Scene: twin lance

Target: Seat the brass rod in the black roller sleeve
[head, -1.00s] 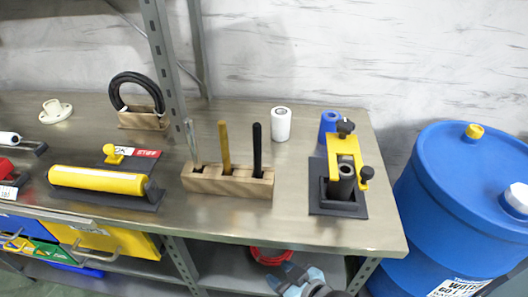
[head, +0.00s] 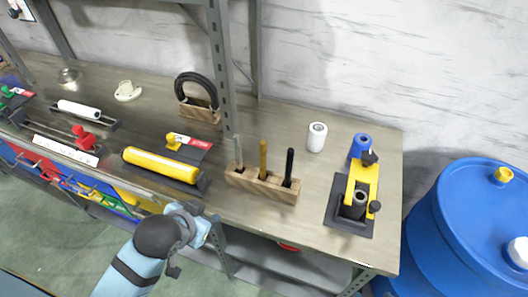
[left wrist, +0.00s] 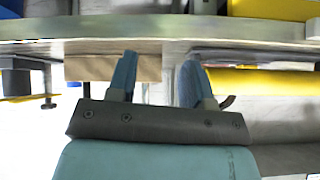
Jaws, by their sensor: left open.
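The brass rod (head: 263,158) stands upright in the middle hole of a wooden block (head: 262,186), between a grey rod (head: 238,152) and a black rod (head: 288,165). The black roller sleeve (head: 355,207) sits tilted in a yellow clamp (head: 366,176) on a dark base plate to the right. My left gripper (head: 207,220) is in front of the table edge, left of and below the block. In the left wrist view its two blue fingers (left wrist: 158,75) are apart with nothing between them. My right gripper is not in view.
A yellow roller (head: 160,166) lies left of the block. A white cylinder (head: 317,137) and a blue one (head: 360,146) stand behind. A shelf post (head: 222,70) rises behind the block. A blue barrel (head: 470,225) stands right of the table (head: 310,220).

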